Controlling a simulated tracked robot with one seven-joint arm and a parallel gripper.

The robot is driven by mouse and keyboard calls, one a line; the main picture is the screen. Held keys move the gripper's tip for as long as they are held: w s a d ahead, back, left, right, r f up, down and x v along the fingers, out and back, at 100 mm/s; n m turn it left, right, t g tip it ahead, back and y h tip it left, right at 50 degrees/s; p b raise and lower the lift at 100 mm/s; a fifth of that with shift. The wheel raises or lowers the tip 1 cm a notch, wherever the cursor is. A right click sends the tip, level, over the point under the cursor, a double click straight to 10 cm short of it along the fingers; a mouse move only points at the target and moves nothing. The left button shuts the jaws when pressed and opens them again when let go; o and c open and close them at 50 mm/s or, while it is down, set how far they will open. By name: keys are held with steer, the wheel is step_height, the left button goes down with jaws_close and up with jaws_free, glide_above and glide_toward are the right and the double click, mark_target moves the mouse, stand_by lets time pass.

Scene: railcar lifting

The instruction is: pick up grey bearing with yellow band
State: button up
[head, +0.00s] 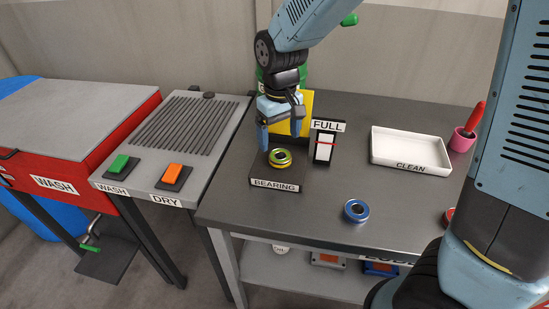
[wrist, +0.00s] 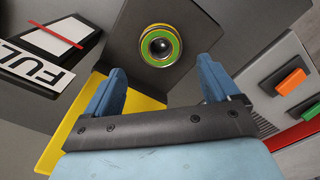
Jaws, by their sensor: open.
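A small round bearing (head: 280,157) sits on the dark stand labelled BEARING (head: 262,177) in the head view. It shows a yellow band and a green ring around a dark centre. It also shows at the top middle of the wrist view (wrist: 160,45), with a grey ball-like centre. My gripper (head: 281,138) is open, pointing down just above and behind the bearing. In the wrist view its two blue fingers (wrist: 161,72) are spread apart with nothing between them, and the bearing lies beyond the fingertips.
A FULL gauge (head: 325,145) stands close right of the stand, and a yellow panel (head: 306,104) behind. A blue ring-shaped bearing (head: 356,211) and a red part (head: 448,216) lie on the table. A white CLEAN tray (head: 411,145) is right. WASH and DRY units (head: 173,128) stand left.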

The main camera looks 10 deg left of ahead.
mark_target(280, 155)
steer(key=f, duration=0.4)
steer(key=shift+s+d, duration=0.15)
steer(key=shift+s, duration=0.15)
steer(key=shift+f, duration=0.6)
steer(key=c, duration=1.5)
steer(key=shift+r, duration=0.1)
